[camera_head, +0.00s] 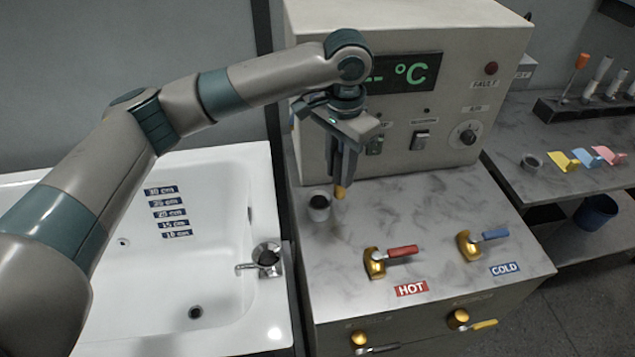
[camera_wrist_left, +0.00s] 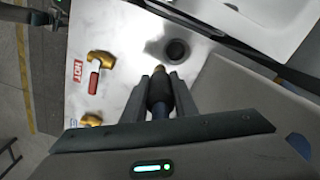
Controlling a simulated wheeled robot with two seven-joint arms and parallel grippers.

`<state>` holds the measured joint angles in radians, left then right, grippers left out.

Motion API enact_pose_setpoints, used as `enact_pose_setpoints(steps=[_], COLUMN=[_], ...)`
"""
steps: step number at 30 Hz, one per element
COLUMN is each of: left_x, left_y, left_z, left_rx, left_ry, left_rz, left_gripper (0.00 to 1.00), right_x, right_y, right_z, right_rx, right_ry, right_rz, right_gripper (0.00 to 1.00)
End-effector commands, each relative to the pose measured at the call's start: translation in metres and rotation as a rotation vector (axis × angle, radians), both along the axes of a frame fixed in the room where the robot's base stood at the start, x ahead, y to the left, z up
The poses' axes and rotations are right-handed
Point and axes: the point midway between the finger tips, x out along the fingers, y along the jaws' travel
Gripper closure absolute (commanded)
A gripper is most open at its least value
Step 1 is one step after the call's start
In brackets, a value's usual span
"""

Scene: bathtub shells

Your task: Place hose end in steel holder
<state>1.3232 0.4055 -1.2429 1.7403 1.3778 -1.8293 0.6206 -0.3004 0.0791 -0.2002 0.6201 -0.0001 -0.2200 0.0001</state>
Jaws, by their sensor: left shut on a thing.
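My left gripper (camera_head: 343,172) points down over the marble top, shut on the hose end (camera_head: 340,192), a dark cylinder with a brass tip. In the left wrist view the hose end (camera_wrist_left: 159,88) sits between the two fingers (camera_wrist_left: 160,95). The tip is above and to the right of a small grey metal cup (camera_head: 319,207) with a dark opening, apart from it. This cup also shows in the left wrist view (camera_wrist_left: 176,50). A shiny steel fitting (camera_head: 268,257) sits on the tub's rim. A dark part with a green light at the wrist view's top left may be my right gripper (camera_wrist_left: 45,18).
The white bathtub (camera_head: 262,330) is at the left. The control box (camera_head: 440,150) stands behind the gripper. Hot (camera_head: 375,262) and cold (camera_head: 468,245) brass valves stand on the marble top in front. A side bench (camera_head: 520,130) with coloured cards is at the right.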

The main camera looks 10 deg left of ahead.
Motion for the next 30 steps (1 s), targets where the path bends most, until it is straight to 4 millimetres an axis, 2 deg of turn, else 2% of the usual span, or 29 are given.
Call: enact_pose_setpoints(steps=[3,9,23,30], left_x=[0.001,0.002,0.003,0.002], left_y=[0.023,0.044,0.047,0.047], left_z=[-0.01,-0.025,-0.03,-0.055], left_rx=[0.001,0.0,-0.001,0.001], left_ry=[0.002,0.001,0.001,0.002], left_rz=[0.003,0.001,0.0,-0.001], left_gripper=[1.0,1.0,1.0,1.0], right_x=[0.0,0.0,0.0,0.0], right_y=[-0.001,-0.002,-0.002,-0.002], right_z=[0.011,0.016,0.018,0.031], right_rx=[-0.001,-0.002,-0.002,-0.002], right_ry=[0.0,0.001,0.001,0.001], right_rz=[0.0,0.001,0.001,0.001], right_gripper=[0.66,0.66,0.66,0.66])
